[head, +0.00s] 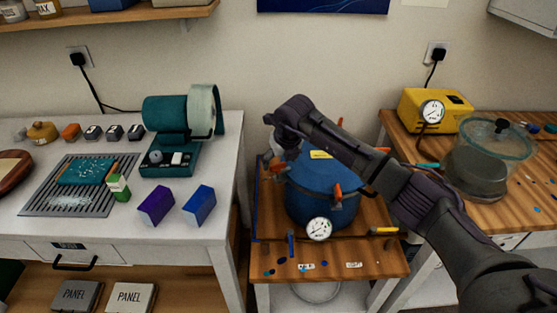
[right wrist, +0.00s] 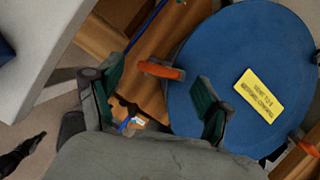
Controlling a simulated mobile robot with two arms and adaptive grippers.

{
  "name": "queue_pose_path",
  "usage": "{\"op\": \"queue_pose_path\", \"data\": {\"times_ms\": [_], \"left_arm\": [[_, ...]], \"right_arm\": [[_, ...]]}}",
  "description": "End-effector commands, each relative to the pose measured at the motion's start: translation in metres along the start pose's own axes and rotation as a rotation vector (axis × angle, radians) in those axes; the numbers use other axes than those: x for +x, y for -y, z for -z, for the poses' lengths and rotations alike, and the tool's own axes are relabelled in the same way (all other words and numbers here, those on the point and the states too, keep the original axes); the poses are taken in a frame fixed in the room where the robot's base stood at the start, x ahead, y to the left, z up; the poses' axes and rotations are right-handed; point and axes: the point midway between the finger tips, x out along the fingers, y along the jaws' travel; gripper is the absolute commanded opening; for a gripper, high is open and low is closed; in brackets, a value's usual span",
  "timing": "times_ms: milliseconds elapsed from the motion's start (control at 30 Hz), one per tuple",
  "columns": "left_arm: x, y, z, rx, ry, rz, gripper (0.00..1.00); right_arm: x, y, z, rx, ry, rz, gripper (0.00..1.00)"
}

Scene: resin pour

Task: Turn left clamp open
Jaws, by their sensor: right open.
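The blue pressure pot (head: 322,195) stands on the low wooden stand, with orange clamps around its lid (right wrist: 225,60). The left clamp (head: 276,164) is at the lid's left edge. It also shows in the right wrist view (right wrist: 161,70), its orange handle lying across the lid's rim. My right gripper (head: 279,153) is over the pot's left side, close to this clamp. In the right wrist view its fingers (right wrist: 157,103) are spread, with the clamp handle just above the gap between them. The gripper holds nothing. My left gripper is not in view.
A front clamp (head: 338,192) and a pressure gauge (head: 319,229) are on the pot's near side. The white bench (head: 90,222) stands close on the left. The right bench carries a yellow compressor (head: 433,110) and a clear chamber (head: 487,165).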

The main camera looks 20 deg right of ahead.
Motion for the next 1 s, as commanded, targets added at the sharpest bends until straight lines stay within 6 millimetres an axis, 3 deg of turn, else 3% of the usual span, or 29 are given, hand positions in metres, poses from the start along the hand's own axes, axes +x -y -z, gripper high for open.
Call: {"op": "queue_pose_path", "data": {"times_ms": [200, 467, 833, 1000], "left_arm": [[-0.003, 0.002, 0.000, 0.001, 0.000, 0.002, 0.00], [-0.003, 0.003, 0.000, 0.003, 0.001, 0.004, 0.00], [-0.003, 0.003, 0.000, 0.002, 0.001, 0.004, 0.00], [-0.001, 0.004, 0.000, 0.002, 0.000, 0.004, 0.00]], "right_arm": [[0.016, -0.001, 0.001, 0.000, -0.001, -0.001, 0.79], [0.018, -0.001, 0.000, -0.001, 0.000, -0.001, 0.79], [0.017, -0.001, 0.000, 0.000, 0.000, -0.001, 0.21], [0.018, 0.000, 0.000, -0.007, 0.000, -0.004, 0.19]]}}
